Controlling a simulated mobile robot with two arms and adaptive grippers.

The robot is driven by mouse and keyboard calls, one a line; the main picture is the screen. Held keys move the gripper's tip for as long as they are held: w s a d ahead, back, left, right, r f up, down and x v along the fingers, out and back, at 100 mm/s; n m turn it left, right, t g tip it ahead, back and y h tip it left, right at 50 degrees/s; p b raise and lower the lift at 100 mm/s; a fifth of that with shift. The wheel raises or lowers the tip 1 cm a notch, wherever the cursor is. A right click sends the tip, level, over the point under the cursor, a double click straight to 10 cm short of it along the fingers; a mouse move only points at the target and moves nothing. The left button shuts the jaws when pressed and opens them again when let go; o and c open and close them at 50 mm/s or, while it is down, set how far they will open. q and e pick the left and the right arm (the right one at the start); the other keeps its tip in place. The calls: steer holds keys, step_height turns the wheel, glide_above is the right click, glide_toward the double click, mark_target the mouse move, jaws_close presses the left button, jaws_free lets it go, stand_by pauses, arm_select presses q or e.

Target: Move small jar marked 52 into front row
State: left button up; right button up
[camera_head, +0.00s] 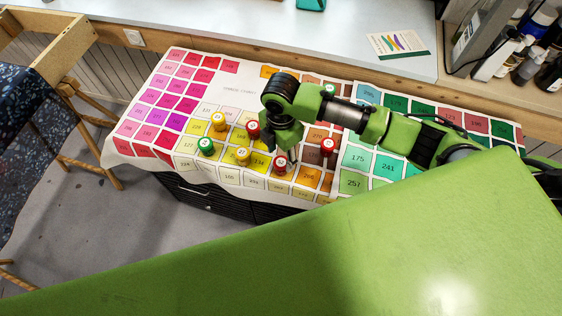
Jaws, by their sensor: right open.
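Several small jars with coloured lids stand upright on the colour chart cloth (232,90). A yellow-lidded jar (218,121) and a red-lidded jar (252,129) stand farther back. A green-lidded jar (206,147), a yellow-lidded jar that seems to read 27 (242,156) and a red-lidded jar (280,165) stand nearer. A dark red-lidded jar (328,147) is to the right. I cannot read which jar is marked 52. My right gripper (284,151) is open, pointing down just behind the nearer red-lidded jar; contact is unclear. My left gripper is out of view.
Another green-lidded jar (328,89) stands at the back, behind my right arm. A second chart (376,162) with green squares lies on the right. A pale counter (240,32) with a leaflet (398,44) runs behind. Bottles (528,66) stand at the far right.

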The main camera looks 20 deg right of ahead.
mark_target(280, 163)
step_height(280, 163, up, 6)
steer(key=shift+s+a+f, duration=0.1)
stand_by(0.6)
steer(key=s+a+f+m+t+y, duration=0.25)
steer(key=s+a+m, duration=0.35)
steer(key=s+m, duration=0.3)
steer(key=s+d+m+t+h, duration=0.1)
steer(key=s+d+m+h, duration=0.1)
steer(key=s+d+m, duration=0.85)
step_height(280, 163, down, 28)
steer(key=d+r+g+b, duration=0.1)
steer(key=d+b, duration=0.1)
steer(key=d, duration=0.1)
steer(key=s+d+f+g+b, duration=0.1)
steer(key=s+d+f, duration=0.2)
steer(key=s+f, duration=1.4)
step_height(280, 163, down, 2)
steer(key=shift+s+f+b, duration=0.25)
steer(key=shift+s+b, duration=0.05)
steer(key=shift+b, duration=0.05)
